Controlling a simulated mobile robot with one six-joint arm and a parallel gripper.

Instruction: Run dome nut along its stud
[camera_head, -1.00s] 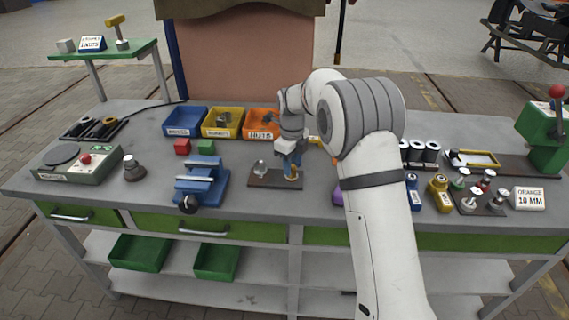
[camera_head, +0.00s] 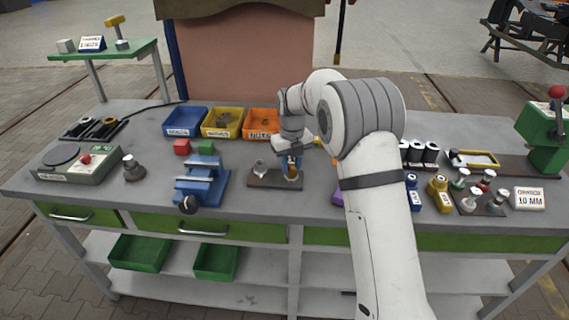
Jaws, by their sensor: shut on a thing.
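A small dark brown plate (camera_head: 265,181) lies on the bench, right of the blue vise. A small silvery round-topped piece (camera_head: 260,166) stands at the plate's left end. My gripper (camera_head: 292,174) points down over the plate's right end, low and close to it. It is shut on a small part there, which I take to be the dome nut. The jaws cover most of that part, and the stud under it is hidden. I cannot tell how far along the stud the nut sits.
A blue vise (camera_head: 202,182) stands left of the plate. Blue (camera_head: 184,121), yellow (camera_head: 222,122) and orange (camera_head: 260,124) bins stand behind. My arm hides the bench right of the plate. Bare bench top lies in front of the plate.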

